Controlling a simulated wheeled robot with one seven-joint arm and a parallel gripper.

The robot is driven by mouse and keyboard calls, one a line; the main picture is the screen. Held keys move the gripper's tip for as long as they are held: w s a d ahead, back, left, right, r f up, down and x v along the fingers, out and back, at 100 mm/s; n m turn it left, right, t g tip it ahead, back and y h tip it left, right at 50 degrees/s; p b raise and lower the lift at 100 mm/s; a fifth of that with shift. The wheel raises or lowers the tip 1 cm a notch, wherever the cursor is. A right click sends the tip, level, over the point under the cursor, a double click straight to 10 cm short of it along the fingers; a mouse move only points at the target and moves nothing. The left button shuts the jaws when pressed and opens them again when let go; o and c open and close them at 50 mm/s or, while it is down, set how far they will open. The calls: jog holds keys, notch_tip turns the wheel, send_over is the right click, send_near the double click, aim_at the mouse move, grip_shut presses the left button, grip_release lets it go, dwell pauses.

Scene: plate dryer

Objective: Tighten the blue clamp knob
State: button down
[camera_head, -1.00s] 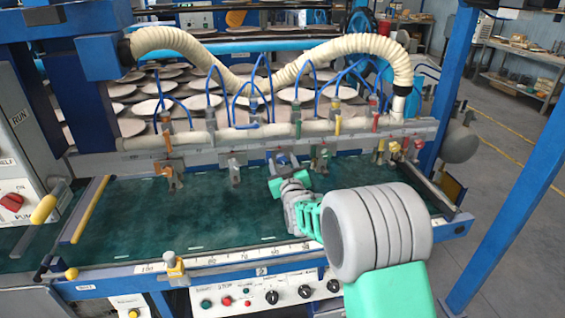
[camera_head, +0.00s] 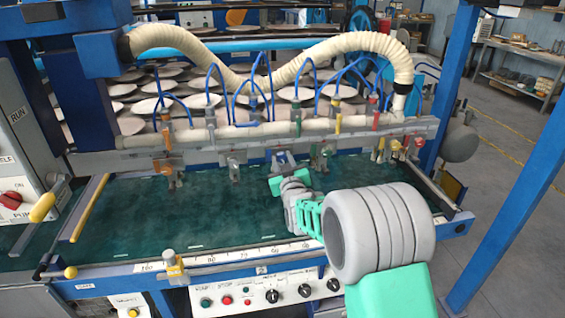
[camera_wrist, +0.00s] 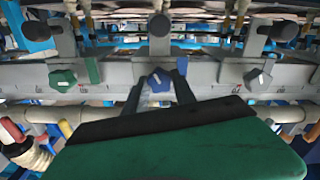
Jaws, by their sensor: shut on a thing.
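The blue clamp knob (camera_wrist: 159,82) is in the middle of the wrist view, on the grey rail, with a pale mark on its face. My gripper (camera_wrist: 158,88) has its two dark fingers on either side of the knob and is shut on it. In the head view my gripper (camera_head: 282,164) reaches the rail near its middle; the knob is mostly hidden there by the fingers and wrist. A green knob (camera_wrist: 62,80) is to the left of the blue one and a grey knob (camera_wrist: 257,79) to the right.
Several nozzles with blue hoses stand along the pale pipe (camera_head: 240,133) above the rail. The green bed (camera_head: 130,215) in front is mostly clear. A yellow-handled lever (camera_head: 44,206) is at the left; a blue post (camera_head: 515,150) stands at the right.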

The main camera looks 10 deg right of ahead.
jog(key=shift+f+m+b, duration=0.35)
jog(key=shift+m+b, duration=0.75)
jog(key=shift+b, duration=0.95)
jog(key=m+b, duration=0.3)
jog(key=b, duration=0.2)
jog(key=shift+m, duration=0.3)
jog(key=m+b, duration=0.3)
jog(key=b, duration=0.2)
jog(key=shift+m, duration=0.4)
jog(key=m+b, duration=0.3)
jog(key=b, duration=0.1)
jog(key=shift+r, duration=0.1)
jog(key=m+b, duration=0.5)
jog(key=m, duration=0.1)
jog(key=shift+m, duration=0.4)
jog(key=m+b, duration=0.3)
jog(key=m, duration=0.1)
jog(key=shift+r, duration=0.25)
